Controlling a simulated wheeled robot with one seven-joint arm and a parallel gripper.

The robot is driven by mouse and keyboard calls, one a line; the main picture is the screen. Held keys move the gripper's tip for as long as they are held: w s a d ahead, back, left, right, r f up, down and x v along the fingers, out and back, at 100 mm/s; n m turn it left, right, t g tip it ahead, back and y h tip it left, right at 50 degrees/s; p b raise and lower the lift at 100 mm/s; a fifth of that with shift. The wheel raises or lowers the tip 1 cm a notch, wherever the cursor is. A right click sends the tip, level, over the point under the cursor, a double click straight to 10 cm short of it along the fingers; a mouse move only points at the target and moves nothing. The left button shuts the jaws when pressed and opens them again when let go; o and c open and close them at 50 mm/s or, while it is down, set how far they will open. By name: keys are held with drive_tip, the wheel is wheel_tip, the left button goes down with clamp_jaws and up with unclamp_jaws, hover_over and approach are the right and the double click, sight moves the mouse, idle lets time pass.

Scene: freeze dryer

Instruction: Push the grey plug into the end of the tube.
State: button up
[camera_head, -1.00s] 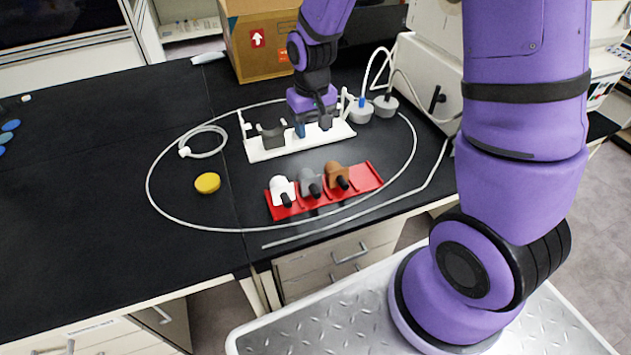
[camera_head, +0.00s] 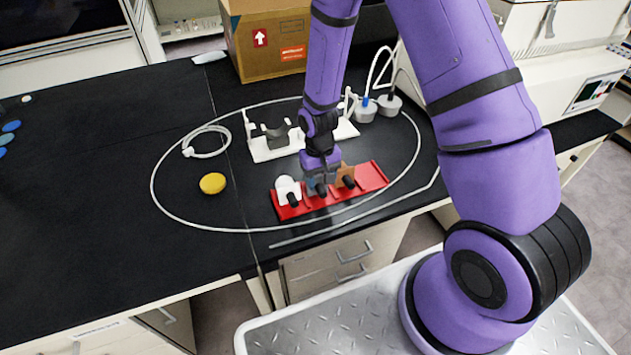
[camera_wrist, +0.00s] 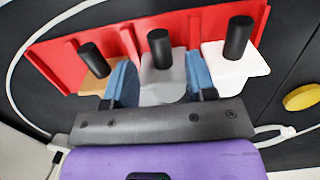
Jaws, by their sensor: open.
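The grey plug (camera_wrist: 165,88), with a black peg, sits in the middle of the red tray (camera_head: 372,176), which also shows in the wrist view (camera_wrist: 60,62). My gripper (camera_wrist: 161,78) is open over it, with one blue finger on each side of the grey body. I cannot tell whether the fingers touch it. In the head view my gripper (camera_head: 321,178) hides most of the plug. A white coiled tube (camera_head: 207,142) lies on the bench to the left. I cannot tell whether it is the task's tube.
A white plug (camera_head: 287,189) and a brown plug (camera_head: 345,174) flank the grey one closely. A white stand (camera_head: 268,153) is behind the tray. A yellow disc (camera_head: 213,183) lies left, and a cardboard box (camera_head: 265,50) stands behind.

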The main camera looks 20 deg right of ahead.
sight(321, 188)
drive_tip(key=shift+s+f, duration=0.2)
drive_tip(key=shift+f, duration=1.15)
drive_tip(key=shift+s+f, duration=0.15)
drive_tip(key=shift+f, duration=1.15)
drive_tip(key=shift+c, duration=0.2)
clamp_jaws()
drive_tip(key=shift+r, duration=0.1)
drive_tip(key=shift+r, duration=2.95)
